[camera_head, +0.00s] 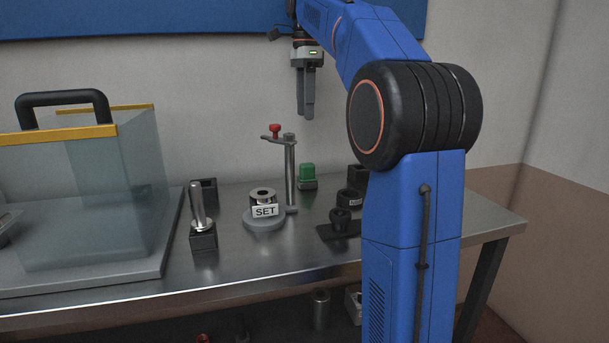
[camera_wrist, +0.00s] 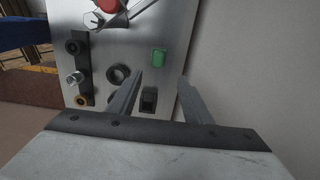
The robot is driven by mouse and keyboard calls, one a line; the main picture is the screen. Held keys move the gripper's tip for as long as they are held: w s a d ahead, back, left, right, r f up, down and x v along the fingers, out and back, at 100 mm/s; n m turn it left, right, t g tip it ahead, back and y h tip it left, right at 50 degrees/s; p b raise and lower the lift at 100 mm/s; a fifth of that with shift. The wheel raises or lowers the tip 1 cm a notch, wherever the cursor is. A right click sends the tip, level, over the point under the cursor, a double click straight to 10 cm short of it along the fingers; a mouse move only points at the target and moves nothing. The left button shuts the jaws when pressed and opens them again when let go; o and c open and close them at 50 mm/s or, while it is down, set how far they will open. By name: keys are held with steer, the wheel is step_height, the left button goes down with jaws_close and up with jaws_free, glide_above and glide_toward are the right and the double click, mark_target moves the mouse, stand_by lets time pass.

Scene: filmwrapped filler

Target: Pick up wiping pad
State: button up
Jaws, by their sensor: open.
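A small green block (camera_head: 307,171) stands in or on a dark base at the back of the metal table; it may be the wiping pad, but I cannot tell for sure. It also shows in the wrist view (camera_wrist: 158,57), beyond my fingertips. My gripper (camera_head: 305,117) hangs with its fingers pointing down, well above the table's back edge and the green block. In the wrist view the fingers of my gripper (camera_wrist: 160,78) are apart with nothing held between them.
A post with a red knob (camera_head: 275,131) rises left of the green block. A round fixture marked SET (camera_head: 264,211), a pin on a block (camera_head: 198,208) and dark rings (camera_head: 349,198) stand nearby. A clear guard (camera_head: 90,200) fills the left. A wall is close behind.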

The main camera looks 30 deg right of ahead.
glide_above(307, 163)
steer(key=f, duration=1.1)
steer(key=shift+a+f, duration=0.2)
steer(key=shift+s+d+f, duration=0.1)
steer(key=shift+f, duration=1.3)
steer(key=shift+d+f, duration=0.1)
steer(key=shift+f, duration=1.25)
steer(key=shift+c, duration=0.3)
steer(key=c, duration=1.1)
